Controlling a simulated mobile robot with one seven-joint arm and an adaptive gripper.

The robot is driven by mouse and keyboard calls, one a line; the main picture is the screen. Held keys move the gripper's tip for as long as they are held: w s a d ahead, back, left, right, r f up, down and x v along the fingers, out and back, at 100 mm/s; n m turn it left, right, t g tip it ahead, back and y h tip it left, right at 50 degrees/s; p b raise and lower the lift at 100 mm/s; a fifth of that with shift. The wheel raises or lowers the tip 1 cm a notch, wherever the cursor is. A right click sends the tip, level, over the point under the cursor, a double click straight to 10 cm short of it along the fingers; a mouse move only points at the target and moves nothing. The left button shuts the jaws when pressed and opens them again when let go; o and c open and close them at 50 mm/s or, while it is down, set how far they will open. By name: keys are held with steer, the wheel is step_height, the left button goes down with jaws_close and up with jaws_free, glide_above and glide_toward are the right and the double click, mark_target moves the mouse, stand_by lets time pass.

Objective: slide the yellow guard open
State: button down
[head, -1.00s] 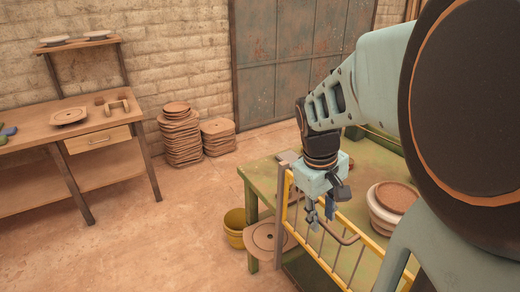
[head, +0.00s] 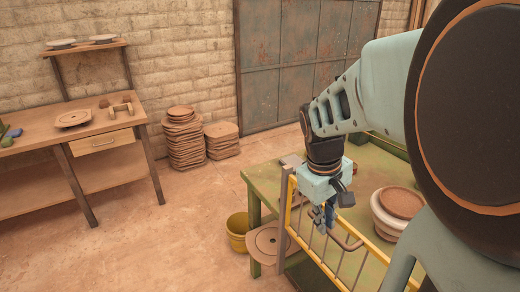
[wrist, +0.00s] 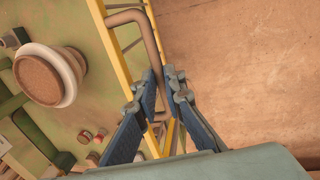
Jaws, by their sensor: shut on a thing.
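The yellow guard (head: 328,266) is a yellow frame with thin upright bars along the front side of the green table. It also shows in the wrist view (wrist: 121,71). A brown bent handle (head: 352,243) stands out from its face; in the wrist view the handle (wrist: 151,42) runs down between my fingers. My gripper (head: 324,222) points down at the guard's left part, shut on the handle. In the wrist view, the blue finger pads of my gripper (wrist: 166,95) lie on either side of the bar. The fingers hide part of the grip.
The green table (head: 258,178) carries a pale pot (head: 392,215) with a brown top behind the guard. A grey post (head: 282,222) stands at the guard's left end. A yellow bucket (head: 237,232) and a round plate (head: 268,246) are left of it.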

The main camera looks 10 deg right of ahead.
step_height(320, 180, down, 23)
steer(key=b, duration=1.5)
steer(key=c, duration=2)
jaws_free()
steer(key=shift+r, duration=0.2)
steer(key=r, duration=0.2)
steer(key=a+r, duration=0.1)
steer(key=r, duration=0.4)
steer(key=shift+s+a, duration=0.2)
steer(key=shift+s, duration=0.05)
